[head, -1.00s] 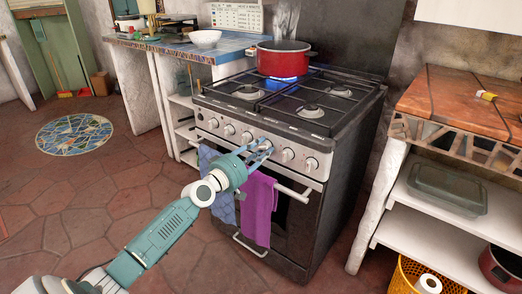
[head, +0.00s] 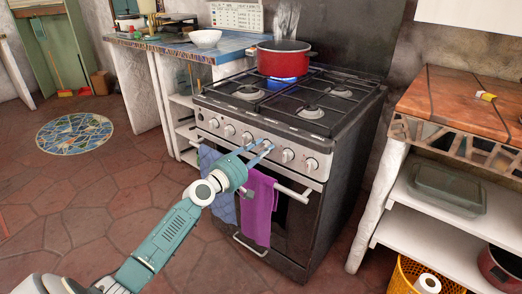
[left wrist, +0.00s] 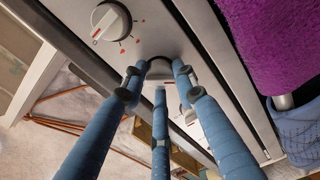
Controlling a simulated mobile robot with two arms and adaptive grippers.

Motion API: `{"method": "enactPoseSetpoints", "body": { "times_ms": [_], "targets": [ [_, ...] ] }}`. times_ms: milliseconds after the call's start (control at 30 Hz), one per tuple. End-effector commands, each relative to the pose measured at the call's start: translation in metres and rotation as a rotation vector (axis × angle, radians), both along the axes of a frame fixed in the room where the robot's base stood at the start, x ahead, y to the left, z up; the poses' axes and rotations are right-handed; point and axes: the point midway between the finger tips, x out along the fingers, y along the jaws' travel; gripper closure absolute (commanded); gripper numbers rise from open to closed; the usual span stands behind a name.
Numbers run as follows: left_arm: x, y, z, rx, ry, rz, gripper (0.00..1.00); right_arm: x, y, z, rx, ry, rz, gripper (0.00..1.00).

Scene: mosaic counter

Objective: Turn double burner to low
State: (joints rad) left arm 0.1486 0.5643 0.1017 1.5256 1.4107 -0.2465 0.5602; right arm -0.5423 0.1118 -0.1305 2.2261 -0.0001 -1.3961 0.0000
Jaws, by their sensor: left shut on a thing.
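The gas stove (head: 335,140) has a row of white knobs along its front panel, including the knob (head: 288,155) just right of my gripper. My left gripper (head: 263,147) is at the panel, shut on a stove knob near the middle of the row; its fingers hide most of that knob. In the left wrist view the blue fingers (left wrist: 160,72) close around a dark-edged knob, and a free knob (left wrist: 109,20) with red marks shows beside them. My right gripper is out of view.
A purple towel (head: 259,208) and a blue towel (head: 222,195) hang on the oven handle (head: 292,192) under my gripper. A wooden counter (head: 455,95) with shelves stands to the right. A blue-topped counter (head: 165,47) with a white bowl (head: 205,38) stands to the left.

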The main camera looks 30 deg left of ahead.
Motion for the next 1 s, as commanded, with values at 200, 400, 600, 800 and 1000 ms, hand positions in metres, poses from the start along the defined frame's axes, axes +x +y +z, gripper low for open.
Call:
{"method": "enactPoseSetpoints", "body": {
  "times_ms": [200, 400, 600, 800, 1000],
  "targets": [
    [-0.001, -0.006, -0.008, -0.004, 0.015, -0.012, 0.98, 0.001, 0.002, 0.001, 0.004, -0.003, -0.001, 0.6],
    [-0.001, -0.005, -0.007, -0.003, 0.013, -0.011, 0.53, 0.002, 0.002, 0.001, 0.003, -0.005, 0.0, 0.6],
    [0.0, -0.003, -0.004, -0.001, 0.007, -0.007, 0.53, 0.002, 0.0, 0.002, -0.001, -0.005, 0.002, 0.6],
    [-0.011, -0.001, -0.004, -0.001, 0.007, -0.005, 0.53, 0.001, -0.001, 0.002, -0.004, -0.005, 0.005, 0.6],
    [-0.049, 0.001, -0.005, 0.0, 0.01, -0.006, 0.53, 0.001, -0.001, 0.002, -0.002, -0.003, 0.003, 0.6]
  ]
}}
